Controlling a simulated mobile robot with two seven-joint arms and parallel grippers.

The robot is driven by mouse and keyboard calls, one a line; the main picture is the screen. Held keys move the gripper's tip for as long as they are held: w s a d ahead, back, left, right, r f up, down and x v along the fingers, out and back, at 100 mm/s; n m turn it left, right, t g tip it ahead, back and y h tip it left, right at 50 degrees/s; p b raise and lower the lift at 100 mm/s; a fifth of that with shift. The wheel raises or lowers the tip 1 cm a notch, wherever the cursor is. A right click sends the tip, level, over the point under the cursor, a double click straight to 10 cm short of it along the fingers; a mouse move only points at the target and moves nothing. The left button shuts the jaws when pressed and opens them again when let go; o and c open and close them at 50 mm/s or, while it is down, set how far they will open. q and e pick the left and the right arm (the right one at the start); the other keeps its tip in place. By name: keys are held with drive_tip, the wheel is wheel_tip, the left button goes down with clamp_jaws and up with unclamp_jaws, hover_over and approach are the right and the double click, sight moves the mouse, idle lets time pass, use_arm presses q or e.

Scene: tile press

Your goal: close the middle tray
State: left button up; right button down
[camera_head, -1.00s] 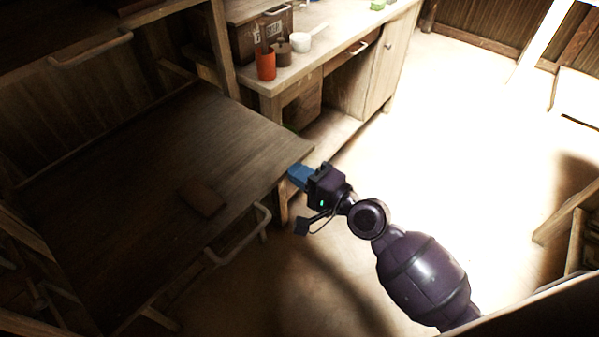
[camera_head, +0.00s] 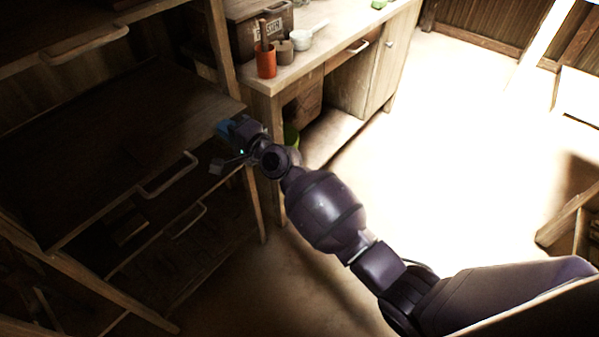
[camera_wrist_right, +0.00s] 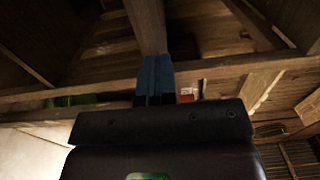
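The middle tray (camera_head: 75,165) is a dark wooden shelf with a pale bar handle (camera_head: 168,178) on its front. It still sticks out of the wooden rack, above a lower tray (camera_head: 165,262). My right gripper (camera_head: 226,128) is at the tray's front right corner, to the right of the handle. Its blue fingers look pressed together and empty in the wrist view (camera_wrist_right: 154,78), in front of wooden beams. The fingertips seem to touch the tray's front edge, but the exact contact is hidden. My left gripper is not in view.
An upper tray with a handle (camera_head: 88,45) is above. Bright open floor (camera_head: 450,140) lies to the right.

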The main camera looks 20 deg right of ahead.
sight(209, 117)
drive_tip(key=x, duration=0.2)
drive_tip(key=b+x, duration=0.1)
drive_tip(key=x, duration=0.3)
drive_tip(key=shift+f, duration=0.25)
drive_tip(key=shift+w+a+b, duration=0.35)
drive_tip(key=shift+w, duration=0.2)
drive_tip(key=shift+r, duration=0.4)
drive_tip(key=shift+w+r, duration=0.1)
drive_tip(key=shift+r, duration=0.1)
drive_tip(key=shift+s+d+f, duration=0.1)
drive_tip(key=shift+s+d, duration=0.1)
drive_tip(key=shift+s, duration=0.15)
drive_tip(key=p+v, duration=0.2)
drive_tip(key=v, duration=0.8)
drive_tip(key=shift+f, duration=0.3)
